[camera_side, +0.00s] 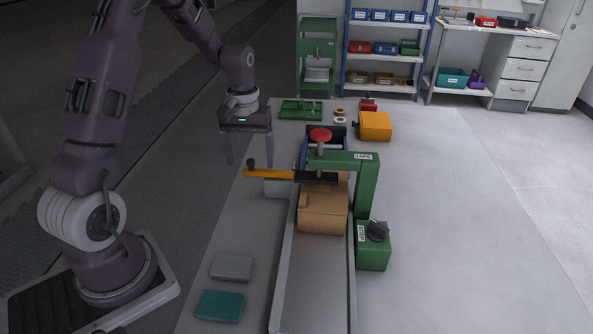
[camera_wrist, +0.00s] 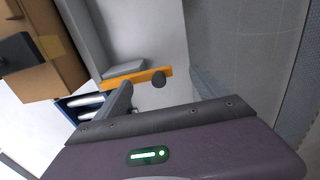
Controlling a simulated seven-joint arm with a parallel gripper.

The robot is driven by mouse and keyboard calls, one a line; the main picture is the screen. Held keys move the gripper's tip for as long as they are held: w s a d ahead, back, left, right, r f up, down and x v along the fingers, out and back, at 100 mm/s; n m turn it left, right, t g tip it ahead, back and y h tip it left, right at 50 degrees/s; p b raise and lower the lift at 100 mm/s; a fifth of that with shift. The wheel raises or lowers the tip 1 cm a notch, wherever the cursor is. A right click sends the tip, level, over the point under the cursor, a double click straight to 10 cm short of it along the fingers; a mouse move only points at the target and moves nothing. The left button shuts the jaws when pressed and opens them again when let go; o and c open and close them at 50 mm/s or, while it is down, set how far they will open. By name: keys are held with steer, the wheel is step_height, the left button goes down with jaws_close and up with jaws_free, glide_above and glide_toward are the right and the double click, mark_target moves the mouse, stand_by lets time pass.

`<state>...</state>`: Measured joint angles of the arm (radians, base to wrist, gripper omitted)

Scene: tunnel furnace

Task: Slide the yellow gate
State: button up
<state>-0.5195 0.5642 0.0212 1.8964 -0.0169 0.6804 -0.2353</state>
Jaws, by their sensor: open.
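The yellow gate (camera_side: 268,174) is a flat orange-yellow bar that sticks out to the left from the machine over the channel. A dark round knob (camera_side: 250,163) stands on its left end. The gate and knob also show in the wrist view, with the bar (camera_wrist: 132,80) crossing the middle and the knob (camera_wrist: 158,79) at its right end. My gripper (camera_side: 249,164) is open and empty, pointing down, with its fingers apart. The knob appears in the gap between the fingers in both views; I cannot tell whether it lies at fingertip depth. No contact is visible.
A grey block (camera_side: 232,267) and a teal block (camera_side: 220,306) lie at front left. The table's right side is clear.

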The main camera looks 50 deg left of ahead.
step_height(320, 180, up, 7)
stand_by(0.7)
